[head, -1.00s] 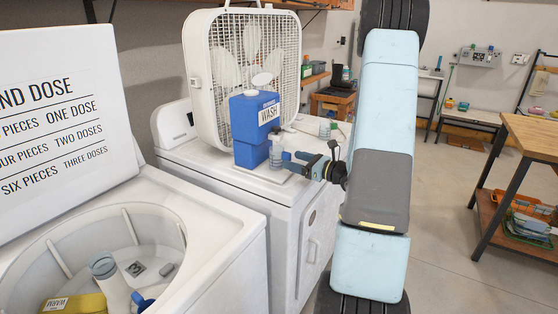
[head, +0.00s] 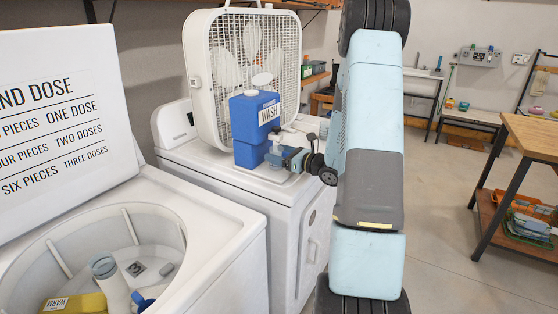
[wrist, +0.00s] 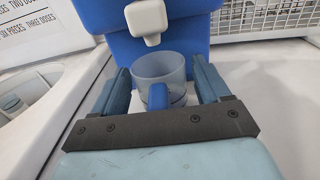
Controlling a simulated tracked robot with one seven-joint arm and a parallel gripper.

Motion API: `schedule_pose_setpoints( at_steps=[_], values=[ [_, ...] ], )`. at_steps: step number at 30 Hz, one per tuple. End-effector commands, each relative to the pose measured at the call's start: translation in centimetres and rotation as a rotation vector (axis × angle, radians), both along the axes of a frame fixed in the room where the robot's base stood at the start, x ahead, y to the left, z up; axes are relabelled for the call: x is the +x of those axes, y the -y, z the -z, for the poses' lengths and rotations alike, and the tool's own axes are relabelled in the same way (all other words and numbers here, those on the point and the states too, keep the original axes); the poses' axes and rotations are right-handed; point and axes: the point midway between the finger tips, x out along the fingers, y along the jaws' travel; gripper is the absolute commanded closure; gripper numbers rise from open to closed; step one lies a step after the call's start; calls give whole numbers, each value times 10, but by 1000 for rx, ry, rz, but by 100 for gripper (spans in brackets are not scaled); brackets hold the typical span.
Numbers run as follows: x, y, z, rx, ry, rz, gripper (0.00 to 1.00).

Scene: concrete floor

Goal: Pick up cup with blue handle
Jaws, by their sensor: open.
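The cup (wrist: 172,72) is clear grey with a blue handle (wrist: 158,97) turned toward me. In the wrist view it stands upright under the white spout (wrist: 147,20) of a blue jug. My gripper (wrist: 160,78) is open, with one finger on each side of the cup and the handle between them. I cannot tell whether either finger touches it. In the head view my gripper (head: 291,158) is low in front of the jug, on the dryer top, and the cup (head: 273,159) is partly hidden by it.
The blue WASH jug (head: 247,128) stands right behind the cup, with a white box fan (head: 222,70) behind it. The white dryer (head: 235,185) is beneath. An open washer (head: 205,255) is at front left. A wooden workbench (head: 530,135) stands at right.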

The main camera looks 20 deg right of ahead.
Motion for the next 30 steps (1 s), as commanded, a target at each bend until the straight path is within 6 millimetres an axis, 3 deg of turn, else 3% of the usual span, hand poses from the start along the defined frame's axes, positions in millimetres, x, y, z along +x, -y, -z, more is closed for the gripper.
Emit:
schedule_pose_setpoints(
  at_steps=[2,21,30],
  values=[
    [0,0,0,0,0,0,30],
    [0,0,0,0,0,0,91],
    [0,0,-1,0,0,0,91]
  ],
)
